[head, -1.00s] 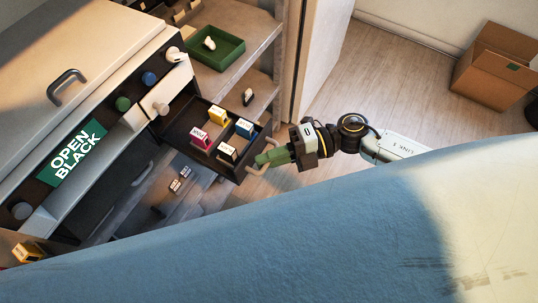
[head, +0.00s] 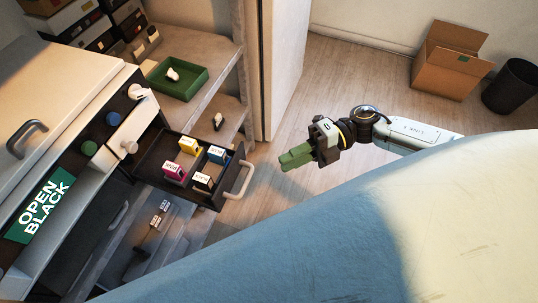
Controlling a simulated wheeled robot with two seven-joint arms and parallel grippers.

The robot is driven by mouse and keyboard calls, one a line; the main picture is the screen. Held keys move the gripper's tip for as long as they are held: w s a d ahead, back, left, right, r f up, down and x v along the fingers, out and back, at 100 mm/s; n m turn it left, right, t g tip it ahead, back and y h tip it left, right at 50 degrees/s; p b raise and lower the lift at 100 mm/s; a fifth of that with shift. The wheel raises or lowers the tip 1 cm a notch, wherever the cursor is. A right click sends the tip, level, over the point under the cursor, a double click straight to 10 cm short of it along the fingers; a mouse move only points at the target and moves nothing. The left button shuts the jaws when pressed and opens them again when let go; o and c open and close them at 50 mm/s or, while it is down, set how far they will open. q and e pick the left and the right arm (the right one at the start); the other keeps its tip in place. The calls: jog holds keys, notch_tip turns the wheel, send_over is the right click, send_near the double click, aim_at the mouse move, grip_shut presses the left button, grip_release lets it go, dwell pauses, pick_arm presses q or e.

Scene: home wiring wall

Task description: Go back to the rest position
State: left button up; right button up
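My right gripper (head: 290,159), with green fingers, hangs in the air to the right of the pulled-out dark drawer (head: 150,155). It is clear of the drawer's pale handle (head: 240,181), and nothing shows held in it. The fingers overlap from this angle, so their gap cannot be judged. The open drawer holds a yellow cartridge (head: 188,146), a blue one (head: 217,154), a pink one (head: 174,171) and a black-labelled one (head: 203,182). My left gripper is out of view.
A green tray (head: 200,83) with a white item sits on the shelf behind the drawer. A green sign reading OPEN BLACK (head: 40,207) is on the machine's front at left. A cardboard box (head: 445,75) and a black bin (head: 510,87) stand on otherwise open floor at right.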

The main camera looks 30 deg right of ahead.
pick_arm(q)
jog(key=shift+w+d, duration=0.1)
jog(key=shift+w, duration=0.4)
pick_arm(e)
jog(key=shift+d+r, duration=0.15)
jog(key=shift+d, duration=0.9)
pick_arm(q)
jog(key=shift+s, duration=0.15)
